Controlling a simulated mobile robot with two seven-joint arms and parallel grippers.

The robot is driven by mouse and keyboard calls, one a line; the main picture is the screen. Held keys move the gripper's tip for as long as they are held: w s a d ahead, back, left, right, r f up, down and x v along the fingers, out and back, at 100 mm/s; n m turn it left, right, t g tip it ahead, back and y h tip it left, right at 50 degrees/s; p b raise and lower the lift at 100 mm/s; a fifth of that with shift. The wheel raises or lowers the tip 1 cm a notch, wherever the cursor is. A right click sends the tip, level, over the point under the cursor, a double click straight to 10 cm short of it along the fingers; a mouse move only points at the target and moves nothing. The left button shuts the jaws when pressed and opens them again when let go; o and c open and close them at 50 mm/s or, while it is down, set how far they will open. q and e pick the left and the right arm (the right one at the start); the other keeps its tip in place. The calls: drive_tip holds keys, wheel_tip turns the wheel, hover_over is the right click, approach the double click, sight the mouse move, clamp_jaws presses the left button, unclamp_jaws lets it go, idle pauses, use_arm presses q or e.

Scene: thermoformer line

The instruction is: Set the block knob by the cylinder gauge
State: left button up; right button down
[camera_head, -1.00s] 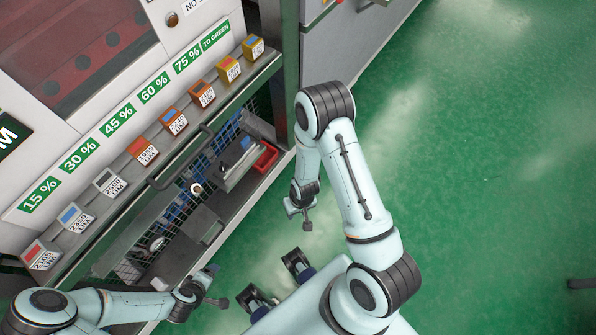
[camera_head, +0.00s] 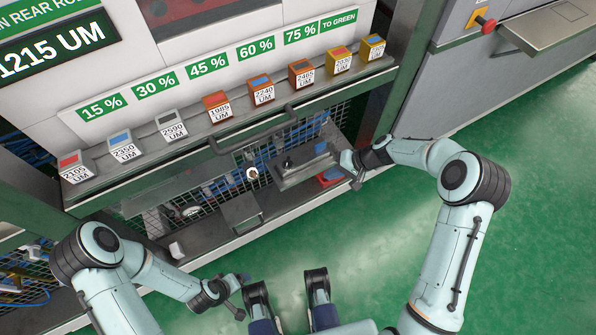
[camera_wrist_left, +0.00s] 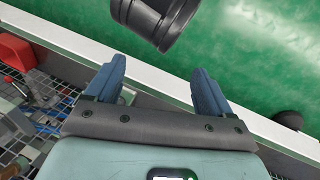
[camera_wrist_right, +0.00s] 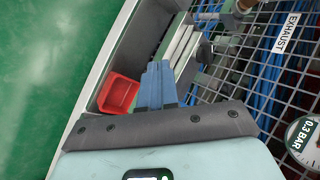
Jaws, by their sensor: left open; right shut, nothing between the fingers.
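A round white gauge (camera_wrist_right: 303,138) with a "0.3 BAR" tag is partly cut off at the right edge of the right wrist view. A small white round part (camera_head: 252,174) shows by the mesh in the head view; I cannot tell whether it is that gauge. I cannot clearly make out the block knob; a dark knob-like part (camera_wrist_right: 205,51) sits beside the grey bars in the right wrist view. My right gripper (camera_head: 352,172) is shut and empty, at the right end of the lower bay. My left gripper (camera_head: 241,284) is open and empty, low in front of the machine.
A red bin (camera_wrist_right: 119,93) lies near the right fingers. A grey slab (camera_head: 305,168) stands in the bay. A handle bar (camera_head: 255,130) runs below the ledge with several labelled blocks. Mesh with blue hoses backs the bay. Green floor (camera_head: 520,220) is clear to the right.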

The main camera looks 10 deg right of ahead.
drive_tip(key=w+d+r+t+y, duration=0.1)
drive_tip(key=w+r, duration=0.2)
drive_tip(key=b, duration=0.3)
approach(289, 167)
drive_tip(key=x, duration=0.5)
drive_tip(key=shift+s+d+f, duration=0.25)
drive_tip(key=shift+f, duration=0.05)
drive_tip(key=shift+w+a, duration=0.2)
drive_tip(key=shift+a, duration=0.4)
use_arm(q)
drive_tip(key=w+a+f+t, duration=0.1)
drive_tip(key=w+a+f, duration=0.1)
drive_tip(key=w+f, duration=0.2)
drive_tip(key=shift+f+y, duration=0.3)
drive_tip(key=shift+f, duration=0.1)
use_arm(e)
drive_tip(key=shift+a, duration=0.1)
